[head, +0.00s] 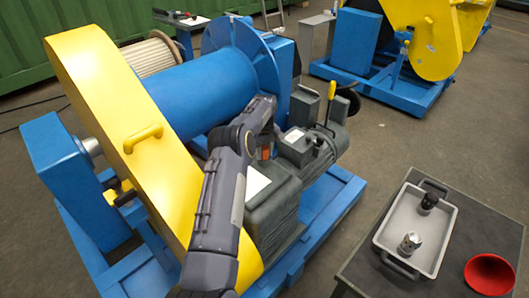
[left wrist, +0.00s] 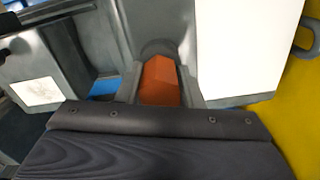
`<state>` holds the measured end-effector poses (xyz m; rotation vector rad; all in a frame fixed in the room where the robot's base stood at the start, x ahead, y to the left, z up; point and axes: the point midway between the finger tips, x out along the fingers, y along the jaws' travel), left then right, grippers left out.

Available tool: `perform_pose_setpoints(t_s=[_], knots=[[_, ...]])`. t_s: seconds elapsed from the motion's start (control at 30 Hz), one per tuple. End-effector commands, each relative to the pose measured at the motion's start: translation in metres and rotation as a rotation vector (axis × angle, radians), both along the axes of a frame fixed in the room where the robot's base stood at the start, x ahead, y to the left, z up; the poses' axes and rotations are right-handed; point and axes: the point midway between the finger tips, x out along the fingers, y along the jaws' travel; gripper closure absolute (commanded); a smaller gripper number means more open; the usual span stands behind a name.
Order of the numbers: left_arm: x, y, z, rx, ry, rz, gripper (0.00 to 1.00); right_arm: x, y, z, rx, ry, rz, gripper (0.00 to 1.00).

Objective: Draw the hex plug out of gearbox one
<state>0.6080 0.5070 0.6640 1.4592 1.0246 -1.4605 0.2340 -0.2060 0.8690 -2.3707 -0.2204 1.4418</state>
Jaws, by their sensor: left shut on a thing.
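The hex plug (left wrist: 160,82) is orange and shows in the middle of the left wrist view, against a grey housing with a round recess behind it. In the head view a small orange patch of it (head: 266,152) shows beside my left gripper (head: 263,144). My left gripper is shut on the plug; its jaws (left wrist: 162,92) show at both sides of it. The grey gearbox (head: 275,212) bears a white label plate and stands on the blue frame. I cannot tell whether the plug still sits in its hole. My right gripper is not in view.
A large blue drum (head: 215,92) and yellow guard (head: 125,120) stand close around my left arm. A yellow-handled lever (head: 331,91) rises behind the gearbox. At the right, a dark table (head: 465,217) holds a grey tray (head: 388,215) with two small parts, and a red bowl (head: 489,275).

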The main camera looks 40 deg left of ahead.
Motion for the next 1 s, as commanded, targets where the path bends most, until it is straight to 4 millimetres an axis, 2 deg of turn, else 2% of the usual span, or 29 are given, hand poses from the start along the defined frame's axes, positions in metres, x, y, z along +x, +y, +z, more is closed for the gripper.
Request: perform_pose_setpoints(t_s=[1.0], knots=[[0.0,0.0,0.053,0.001,-0.001,0.0,0.88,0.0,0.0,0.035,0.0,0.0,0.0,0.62]])
